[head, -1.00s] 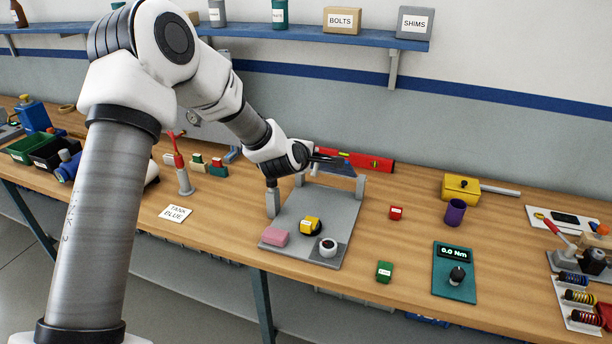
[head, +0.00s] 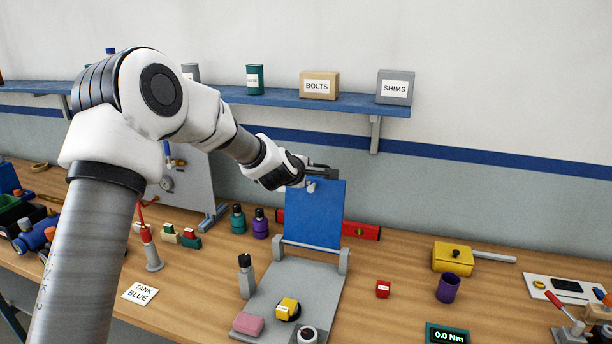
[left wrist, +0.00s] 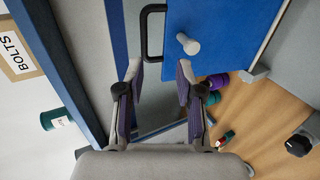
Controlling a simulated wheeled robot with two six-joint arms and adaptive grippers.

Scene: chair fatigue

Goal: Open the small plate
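The small blue plate (head: 315,215) stands nearly upright on its hinge between two grey posts at the back of a grey base (head: 320,278). My left gripper (head: 318,172) is at the plate's top edge. In the left wrist view the plate (left wrist: 215,30) has a black loop handle (left wrist: 144,35) and a pale round knob (left wrist: 188,44). My left fingers (left wrist: 158,70) are apart, with the handle's lower end close to the gap between their tips. Whether they touch it is unclear. My right gripper is not in view.
A red level (head: 362,231) lies behind the plate. Teal and purple bottles (head: 260,224) stand left of it.

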